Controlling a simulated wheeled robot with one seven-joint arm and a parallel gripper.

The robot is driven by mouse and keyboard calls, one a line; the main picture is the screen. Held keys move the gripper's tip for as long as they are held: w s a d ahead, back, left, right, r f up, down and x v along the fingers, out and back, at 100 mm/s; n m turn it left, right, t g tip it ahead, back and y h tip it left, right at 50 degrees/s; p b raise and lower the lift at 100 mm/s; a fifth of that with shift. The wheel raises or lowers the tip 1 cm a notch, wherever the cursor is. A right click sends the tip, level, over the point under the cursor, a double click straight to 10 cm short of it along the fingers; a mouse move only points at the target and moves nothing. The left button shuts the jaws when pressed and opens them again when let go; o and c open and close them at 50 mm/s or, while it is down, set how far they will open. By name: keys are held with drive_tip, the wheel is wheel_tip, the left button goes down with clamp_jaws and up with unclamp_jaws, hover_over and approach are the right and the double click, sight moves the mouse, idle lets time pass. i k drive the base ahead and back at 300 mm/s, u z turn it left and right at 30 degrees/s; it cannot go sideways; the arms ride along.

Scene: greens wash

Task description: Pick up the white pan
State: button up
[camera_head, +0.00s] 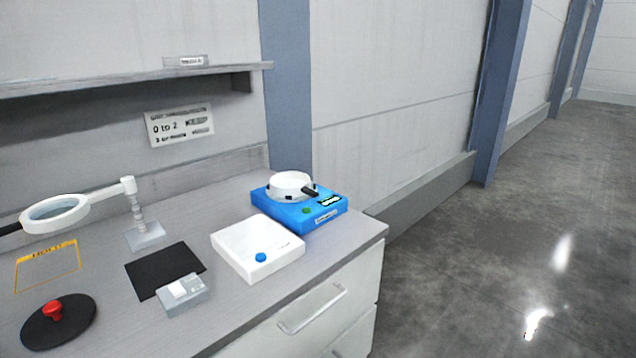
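The white pan (290,185) is a shallow round white vessel with small dark fittings at its rim and a short dark piece pointing to the front right. It sits upright on top of a blue device (327,213) at the right end of the grey bench. The device has a dark display with green marks and a label on its front. The inside of the pan is hard to make out. My gripper is not in view.
A white box (257,249) with a blue knob stands just front left of the blue device. A black mat (150,267), a small grey box (184,295), a ring magnifier (57,213) and a black disc with a red knob (53,311) lie further left. A shelf (120,78) overhangs the left back.

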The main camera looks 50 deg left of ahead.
sight(295, 184)
drive_tip(key=u, duration=0.35)
drive_tip(key=i, duration=1)
drive_tip(key=u, duration=1.2)
drive_tip(key=i, duration=0.6)
drive_tip(key=u, duration=0.35)
